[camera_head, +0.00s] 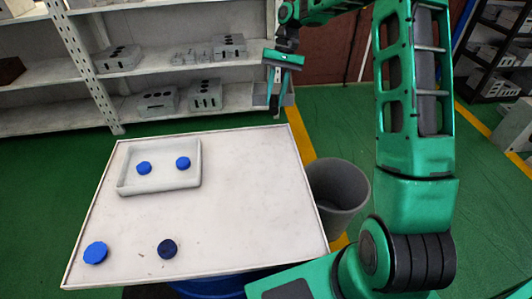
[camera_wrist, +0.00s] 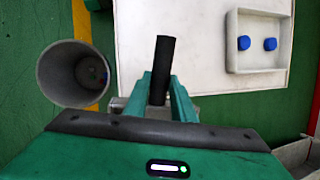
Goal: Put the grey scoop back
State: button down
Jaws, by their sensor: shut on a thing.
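My gripper (camera_head: 277,92) is raised beyond the table's far right corner in the head view. In the wrist view its green fingers (camera_wrist: 161,88) are shut on the scoop, whose dark handle (camera_wrist: 166,58) sticks out past the fingertips. A grey part that looks like the scoop's bowl (camera_head: 260,94) shows beside the fingers in the head view. It also shows partly behind them in the wrist view. The fingers hide the middle of the scoop.
A white table (camera_head: 240,215) bears a pale tray (camera_head: 160,183) with two blue round pieces. A grey bin (camera_head: 338,190) stands right of the table. Shelves (camera_head: 75,75) with grey blocks stand behind.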

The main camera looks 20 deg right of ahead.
jog(key=s+a+n, duration=0.1)
jog(key=s+a, duration=0.4)
jog(key=s, duration=0.4)
jog(key=s+a, duration=0.4)
jog(key=s, duration=0.6)
jog(key=s+a+n, duration=0.1)
jog(key=s+a, duration=0.4)
jog(key=s, duration=0.4)
jog(key=shift+h, duration=0.3)
jog(key=shift+w+d+f, duration=1.15)
jog(key=shift+w+f, duration=0.35)
jog(key=shift+f, duration=0.4)
jog(key=shift+w+d+f, duration=1.1)
jog(key=shift+w+f, duration=0.35)
jog(key=shift+f, duration=0.5)
jog(key=shift+w+d+f, duration=1.15)
jog(key=shift+w+f, duration=0.35)
jog(key=shift+f, duration=0.4)
jog(key=c, duration=1.5)
grip_release()
